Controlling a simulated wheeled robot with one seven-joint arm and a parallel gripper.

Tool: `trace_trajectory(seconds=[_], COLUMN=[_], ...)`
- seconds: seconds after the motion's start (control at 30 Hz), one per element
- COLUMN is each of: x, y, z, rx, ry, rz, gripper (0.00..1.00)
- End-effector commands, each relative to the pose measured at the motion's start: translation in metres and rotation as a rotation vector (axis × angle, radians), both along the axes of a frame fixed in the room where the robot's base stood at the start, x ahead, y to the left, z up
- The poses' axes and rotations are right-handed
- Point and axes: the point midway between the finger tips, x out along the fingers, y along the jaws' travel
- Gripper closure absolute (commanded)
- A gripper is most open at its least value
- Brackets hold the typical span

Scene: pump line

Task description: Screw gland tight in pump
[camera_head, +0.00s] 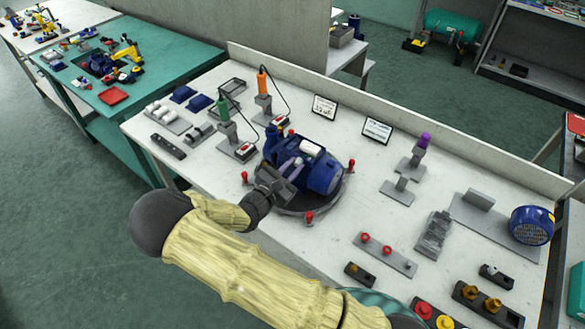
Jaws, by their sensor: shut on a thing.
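The blue pump (322,178) lies on a dark round plate (296,207) in the middle of the white bench. A white block and a pale purple part (290,166) show on its top and near side. My gripper (276,183) reaches in at the pump's front left, close against it. It is shut on a small part, which I take to be the gland; the fingers and wrist hide most of it. I cannot tell how deep it sits in the pump.
Red knobs (309,216) stand around the plate. Orange (262,81) and green (222,107) drivers stand behind left. Bare bench lies between the pump and the purple-topped stand.

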Motion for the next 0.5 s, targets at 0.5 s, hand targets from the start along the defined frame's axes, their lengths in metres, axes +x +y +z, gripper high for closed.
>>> trace_trajectory(seconds=[0.5], x=[0.0005], y=[-0.0004], z=[0.0001], rx=[0.238], ry=[-0.187], rz=[0.000], gripper=[1.00])
